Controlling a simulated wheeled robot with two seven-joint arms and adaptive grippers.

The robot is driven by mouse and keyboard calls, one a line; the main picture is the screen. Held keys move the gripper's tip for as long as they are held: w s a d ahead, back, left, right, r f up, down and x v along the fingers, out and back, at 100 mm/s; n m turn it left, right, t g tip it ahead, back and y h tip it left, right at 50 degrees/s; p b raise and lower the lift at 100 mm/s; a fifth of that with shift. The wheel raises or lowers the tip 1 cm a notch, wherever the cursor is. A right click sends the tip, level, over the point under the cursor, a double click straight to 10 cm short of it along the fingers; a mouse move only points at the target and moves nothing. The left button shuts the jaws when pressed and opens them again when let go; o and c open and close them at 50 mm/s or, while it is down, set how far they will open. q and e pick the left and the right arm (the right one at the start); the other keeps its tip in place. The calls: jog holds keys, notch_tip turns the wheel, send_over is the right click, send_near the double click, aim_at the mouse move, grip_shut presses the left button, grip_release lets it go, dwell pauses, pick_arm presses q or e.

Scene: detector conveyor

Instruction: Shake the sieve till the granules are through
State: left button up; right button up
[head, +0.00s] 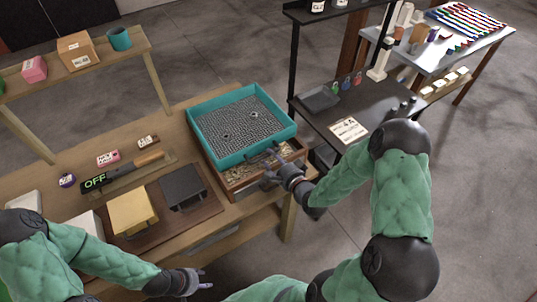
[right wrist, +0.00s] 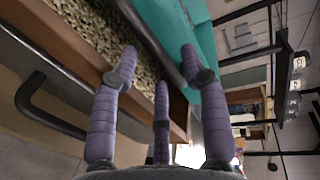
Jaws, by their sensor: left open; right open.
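The sieve (head: 240,122) is a teal rectangular frame with a grey mesh, at the right end of the wooden table. It sits on top of a wooden box (head: 236,182) that holds tan granules (head: 262,167). Two small marks show on the mesh. My right gripper (head: 272,172) is open at the front right corner of the sieve and box. In the right wrist view, its purple fingers (right wrist: 160,85) spread near the dark handle bar (right wrist: 150,40) beside the teal wall (right wrist: 178,28). Granules show below the bar. My left gripper (head: 200,283) is open and empty at the bottom, beyond the table's front edge.
A black bar marked OFF (head: 118,172) lies on the table, with a yellow box (head: 131,211) and a dark box (head: 183,187) in front of it. A raised shelf (head: 75,70) stands at the back left. A dark side table (head: 365,120) stands to the right.

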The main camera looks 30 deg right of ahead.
jog(key=v, duration=0.8)
jog(key=shift+s, duration=0.2)
dwell(0.8)
